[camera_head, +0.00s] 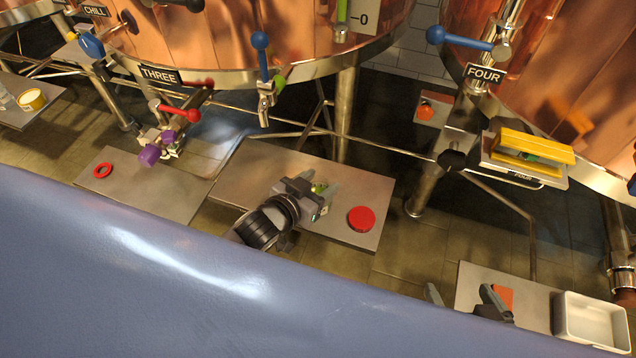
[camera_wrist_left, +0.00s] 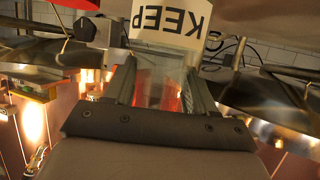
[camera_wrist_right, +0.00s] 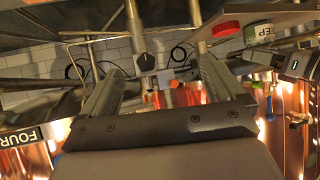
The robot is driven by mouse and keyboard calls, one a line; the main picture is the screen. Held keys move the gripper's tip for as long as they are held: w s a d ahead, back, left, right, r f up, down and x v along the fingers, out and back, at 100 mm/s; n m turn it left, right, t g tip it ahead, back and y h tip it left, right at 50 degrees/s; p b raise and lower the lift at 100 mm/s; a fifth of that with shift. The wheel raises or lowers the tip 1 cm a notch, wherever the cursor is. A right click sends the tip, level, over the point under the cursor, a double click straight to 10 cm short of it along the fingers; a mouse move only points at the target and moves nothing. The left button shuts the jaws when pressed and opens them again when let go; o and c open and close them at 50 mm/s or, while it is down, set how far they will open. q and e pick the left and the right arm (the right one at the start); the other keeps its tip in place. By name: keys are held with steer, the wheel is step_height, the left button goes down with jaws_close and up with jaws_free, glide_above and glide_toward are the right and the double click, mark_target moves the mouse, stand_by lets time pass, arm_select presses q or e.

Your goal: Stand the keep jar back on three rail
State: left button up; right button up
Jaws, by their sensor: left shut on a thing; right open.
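My left gripper (camera_head: 312,197) is shut on the keep jar (camera_head: 321,187), a small clear jar with a greenish part, over the middle metal shelf (camera_head: 245,172). Its white KEEP label (camera_wrist_left: 172,20) reads upside down in the left wrist view. The label also shows in the right wrist view (camera_wrist_right: 259,32). I cannot tell whether the jar touches the shelf. The black THREE sign (camera_head: 160,76) is on the copper tank at the upper left; I cannot make out which part is the three rail. My right gripper (camera_head: 459,294) is open and empty near the lower right shelf.
A red disc (camera_head: 361,218) lies right of the jar. The left shelf (camera_head: 125,192) bears a red ring (camera_head: 103,170); purple knobs (camera_head: 150,155) are by its back edge. A white bin (camera_head: 588,322) is at lower right. Pipes and valve handles crowd the back.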

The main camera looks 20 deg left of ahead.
arm_select(q)
steer(key=o, duration=1.3)
steer(key=shift+c, duration=0.2)
steer(key=shift+r, duration=0.15)
steer(key=shift+s+a+r+p, duration=0.15)
steer(key=shift+s+p, duration=0.15)
steer(key=shift+s, duration=0.1)
steer(key=s+a+n+g+y+p, duration=0.1)
steer(key=s+a, duration=0.4)
steer(key=s, duration=1.1)
steer(key=shift+g+p, duration=0.9)
arm_select(e)
steer(key=shift+s+d+f+m+g+h, duration=0.2)
steer(key=shift+s+d, duration=0.15)
steer(key=shift+d, duration=0.2)
steer(key=shift+s+d+f+m+g+h, duration=0.2)
steer(key=shift+s+d, duration=0.1)
steer(key=shift+d, duration=0.25)
steer(key=shift+r, duration=0.1)
